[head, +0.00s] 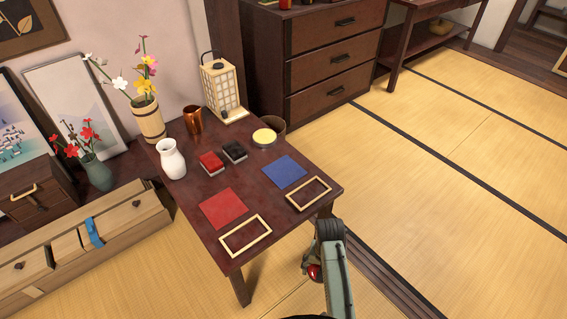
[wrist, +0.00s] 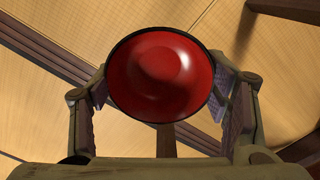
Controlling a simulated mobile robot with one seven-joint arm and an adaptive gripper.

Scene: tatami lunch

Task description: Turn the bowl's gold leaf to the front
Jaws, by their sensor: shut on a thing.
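The bowl (wrist: 160,75) has a glossy red inside and a dark rim, and I look into its open mouth in the wrist view. My gripper (wrist: 165,98) is shut on it, with one finger on each side of its wall. In the head view my gripper (head: 318,262) is low beside the near right edge of the table, and only a small red part of the bowl (head: 314,272) shows there. The bowl's outer wall is mostly hidden, and no gold leaf is visible.
The dark table (head: 190,213) carries a red square (head: 223,208), a blue square (head: 285,171), two pale frames (head: 245,236) (head: 309,193), a red box (head: 211,163), a black box (head: 234,151), a white vase (head: 171,159) and a lantern (head: 222,88). The tatami floor (head: 430,200) at right is clear.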

